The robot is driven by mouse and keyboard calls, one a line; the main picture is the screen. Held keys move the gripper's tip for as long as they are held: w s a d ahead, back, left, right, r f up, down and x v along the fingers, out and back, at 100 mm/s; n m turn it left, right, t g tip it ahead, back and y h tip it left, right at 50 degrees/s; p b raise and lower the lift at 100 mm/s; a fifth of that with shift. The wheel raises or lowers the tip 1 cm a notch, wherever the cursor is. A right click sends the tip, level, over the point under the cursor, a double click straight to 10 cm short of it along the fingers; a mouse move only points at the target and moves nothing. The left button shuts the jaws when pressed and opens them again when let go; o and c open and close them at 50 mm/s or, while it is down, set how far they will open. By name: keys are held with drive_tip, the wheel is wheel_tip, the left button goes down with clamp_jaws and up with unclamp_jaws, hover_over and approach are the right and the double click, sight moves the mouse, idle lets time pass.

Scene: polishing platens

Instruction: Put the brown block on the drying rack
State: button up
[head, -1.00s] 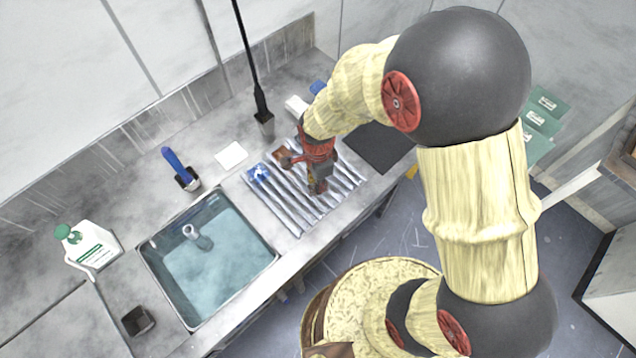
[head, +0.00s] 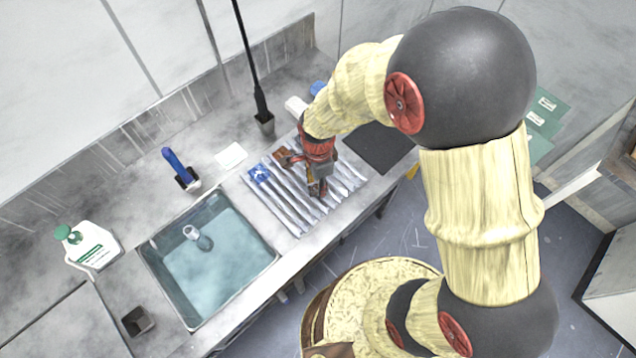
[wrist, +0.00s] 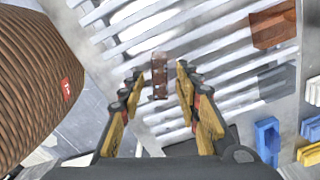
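The small brown block (wrist: 160,75) lies on the pale slats of the drying rack (wrist: 215,60), between and just beyond my fingertips in the wrist view. My gripper (wrist: 160,82) is open, with a clear gap on both sides of the block. In the head view my gripper (head: 318,190) points down over the near right part of the rack (head: 292,222). The block is hard to make out there among the fingers.
A water-filled sink (head: 210,255) is to the left. A dark mat (head: 382,148) lies to the right. A white card (head: 231,156) lies behind the rack.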

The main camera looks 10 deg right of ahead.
drive_tip(key=s+d+r+n+t+p, duration=0.1)
drive_tip(key=s+d+r+n, duration=0.15)
drive_tip(key=r, duration=0.95)
drive_tip(key=s+d+r+n+t+p, duration=0.15)
drive_tip(key=d+r+n, duration=0.25)
drive_tip(key=r, duration=0.9)
drive_tip(key=s+d+r+n+t, duration=0.3)
drive_tip(key=s+d+r+n, duration=0.2)
drive_tip(key=s+r+n, duration=0.3)
drive_tip(key=shift+s+d+n+b, duration=0.3)
drive_tip(key=shift+n+b, duration=0.15)
drive_tip(key=shift+n, duration=0.2)
wheel_tip(320, 180, down, 7)
drive_tip(key=b, duration=0.6)
drive_tip(key=shift+b, duration=0.4)
drive_tip(key=shift+r, duration=0.1)
